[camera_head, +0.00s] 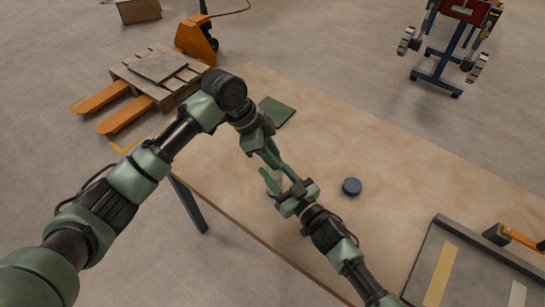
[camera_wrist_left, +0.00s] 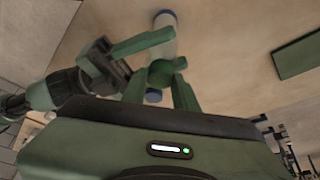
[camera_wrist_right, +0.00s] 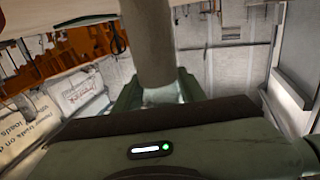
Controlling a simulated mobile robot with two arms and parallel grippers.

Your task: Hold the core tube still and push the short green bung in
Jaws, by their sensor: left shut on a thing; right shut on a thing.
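The core tube (camera_wrist_left: 163,45) is a pale cylinder with a blue far end in the left wrist view. My right gripper (camera_head: 279,184) is shut on it, with its fingers across the tube's side. In the right wrist view the tube (camera_wrist_right: 150,45) rises between the fingers. The short green bung (camera_wrist_left: 160,73) is between the fingertips of my left gripper (camera_head: 272,158), which is shut on it at the tube's near end. How deep the bung sits cannot be told. In the head view the grippers hide most of the tube and the bung.
A dark blue round piece (camera_head: 352,187) lies on the wooden table (camera_head: 400,165) to the right of the grippers. A dark green mat (camera_head: 277,112) lies behind them.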

